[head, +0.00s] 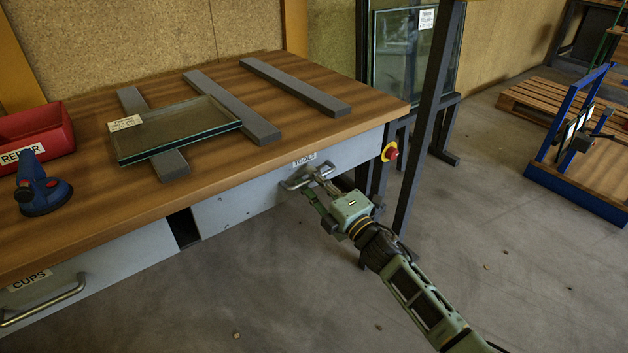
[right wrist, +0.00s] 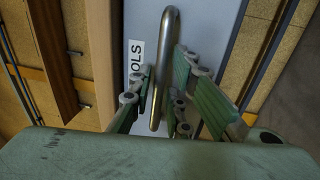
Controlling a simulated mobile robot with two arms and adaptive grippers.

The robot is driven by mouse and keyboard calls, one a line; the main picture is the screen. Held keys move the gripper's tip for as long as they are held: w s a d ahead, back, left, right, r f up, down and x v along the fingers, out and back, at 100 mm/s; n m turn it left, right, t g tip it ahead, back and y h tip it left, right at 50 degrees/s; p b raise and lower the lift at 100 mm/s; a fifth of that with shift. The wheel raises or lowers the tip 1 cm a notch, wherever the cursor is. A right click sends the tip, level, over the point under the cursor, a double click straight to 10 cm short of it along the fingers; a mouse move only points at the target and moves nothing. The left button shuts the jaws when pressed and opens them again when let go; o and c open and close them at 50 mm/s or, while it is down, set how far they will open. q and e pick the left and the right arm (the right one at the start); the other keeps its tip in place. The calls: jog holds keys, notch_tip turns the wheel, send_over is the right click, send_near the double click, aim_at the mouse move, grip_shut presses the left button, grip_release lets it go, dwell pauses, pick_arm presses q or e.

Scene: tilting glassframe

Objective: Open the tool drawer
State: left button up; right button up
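The tool drawer (head: 255,196) is a grey front under the wooden worktop, with a "TOOLS" label (head: 304,159) and a metal bar handle (head: 296,183). Its front looks flush under the worktop edge. My right gripper (head: 314,183) is at the handle, coming from the front right. In the right wrist view, the handle (right wrist: 166,60) passes between the green fingers (right wrist: 163,85), which stand apart on either side of it. Small gaps seem to show beside the bar, so the fingers look open around it. My left gripper is not in view.
The worktop (head: 300,140) carries grey bars, a glass pane (head: 180,130), a red bin (head: 38,138) and a blue suction cup tool (head: 42,190). A "CUPS" drawer (head: 110,262) is at left. A red emergency button (head: 390,152) and dark post (head: 428,120) stand right of the handle. Floor in front is clear.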

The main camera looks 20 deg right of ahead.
jog(key=shift+w, duration=0.1)
grip_shut()
dwell(0.6)
